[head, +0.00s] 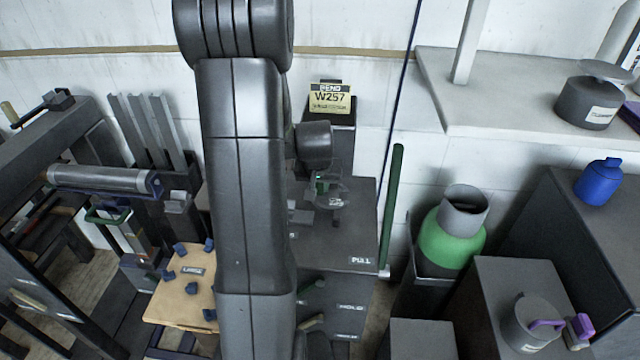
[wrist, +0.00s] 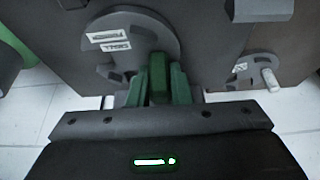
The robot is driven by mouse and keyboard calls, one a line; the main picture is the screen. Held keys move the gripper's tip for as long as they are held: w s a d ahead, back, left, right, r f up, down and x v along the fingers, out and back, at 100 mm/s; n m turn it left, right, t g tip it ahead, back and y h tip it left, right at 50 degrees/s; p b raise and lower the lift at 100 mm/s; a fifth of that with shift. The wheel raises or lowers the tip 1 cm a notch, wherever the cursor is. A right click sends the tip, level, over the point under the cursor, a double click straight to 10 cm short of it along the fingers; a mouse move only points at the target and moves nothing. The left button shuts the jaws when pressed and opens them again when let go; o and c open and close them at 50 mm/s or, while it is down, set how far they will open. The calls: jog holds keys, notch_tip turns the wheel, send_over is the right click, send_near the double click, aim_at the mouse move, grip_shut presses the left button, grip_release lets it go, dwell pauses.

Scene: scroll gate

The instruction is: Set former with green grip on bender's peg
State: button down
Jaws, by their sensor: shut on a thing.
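In the wrist view my gripper (wrist: 158,88) is shut on the green grip (wrist: 157,72) of a grey, rounded former (wrist: 130,32). The former carries two white labels, seen upside down. To its right in the wrist view is a grey plate (wrist: 243,70) with a pale upright peg (wrist: 269,79), which looks like the bender's peg. The former is beside the peg, apart from it in the picture; its height above the bench cannot be told. In the head view my gripper (head: 320,183) is small and partly hidden over the dark bench (head: 355,235).
A sign reading BEND W257 (head: 330,98) stands behind the bench. A green upright bar (head: 392,205) is at its right edge. A wooden board (head: 180,300) with several small blue pieces lies left. A green-banded vessel (head: 450,240) stands right. My arm hides the bench's left part.

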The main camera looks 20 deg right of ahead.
jog(key=shift+f, duration=0.1)
jog(key=c, duration=1.2)
grip_release()
jog(key=shift+c, duration=0.2)
jog(key=v, duration=1.4)
jog(key=shift+f, duration=0.15)
jog(key=x, duration=1.3)
jog(key=shift+w+d+f, duration=0.1)
jog(key=shift+w+f, duration=0.05)
jog(key=shift+f, duration=0.2)
jog(key=shift+r, duration=0.1)
jog(key=shift+r, duration=0.15)
